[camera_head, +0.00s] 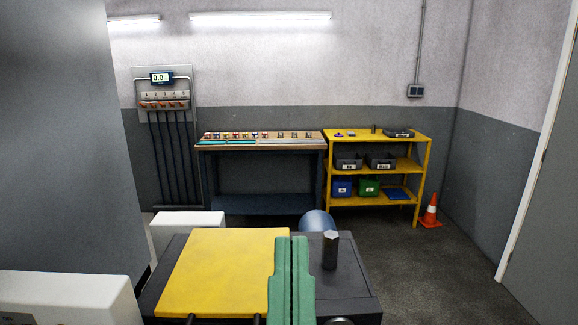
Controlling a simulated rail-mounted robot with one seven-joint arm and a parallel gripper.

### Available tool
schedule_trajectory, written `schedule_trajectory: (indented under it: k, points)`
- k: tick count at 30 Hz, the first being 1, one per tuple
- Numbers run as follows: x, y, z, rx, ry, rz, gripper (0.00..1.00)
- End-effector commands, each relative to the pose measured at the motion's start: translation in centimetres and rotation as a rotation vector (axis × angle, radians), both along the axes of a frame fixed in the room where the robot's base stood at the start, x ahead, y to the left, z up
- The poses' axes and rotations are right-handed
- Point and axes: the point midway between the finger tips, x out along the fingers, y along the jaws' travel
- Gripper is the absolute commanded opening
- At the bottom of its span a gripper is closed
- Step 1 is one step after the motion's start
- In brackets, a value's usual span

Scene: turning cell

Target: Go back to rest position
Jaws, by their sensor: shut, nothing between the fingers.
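My gripper (291,243) shows at the bottom middle of the head view as two upright green fingers. They lie side by side with only a thin dark line between them, shut and empty. They stand in front of a yellow plate (222,270) on a dark box (350,291), and hide part of both. The rest of my arm cannot be made out clearly, so its posture is hard to tell.
A dark post (330,251) stands just right of my fingers. Across the room are a workbench (262,147) with small parts, a yellow shelf (423,163) with bins, and an orange cone (430,212). Grey floor (440,270) is free at right. A grey panel (60,140) fills the left.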

Motion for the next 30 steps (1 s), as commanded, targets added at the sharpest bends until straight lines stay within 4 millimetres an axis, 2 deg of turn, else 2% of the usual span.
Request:
schedule_trajectory:
  k: [1, 5, 15, 18, 21, 23, 30]
  points:
    - [0.0, 0.0, 3.6, 0.001, 0.0, 0.001, 0.0]
    - [0.0, 0.1, 8.8, 0.002, 0.001, 0.004, 0.0]
    - [0.1, 0.3, 26.1, 0.007, 0.003, 0.015, 0.0]
    - [0.1, 0.4, 29.8, 0.007, 0.003, 0.017, 0.0]
    - [0.1, 0.4, 32.2, 0.009, 0.004, 0.019, 0.0]
    - [0.1, 0.4, 32.9, 0.009, 0.004, 0.021, 0.0]
    - [0.1, 0.4, 32.9, 0.009, 0.004, 0.021, 0.0]
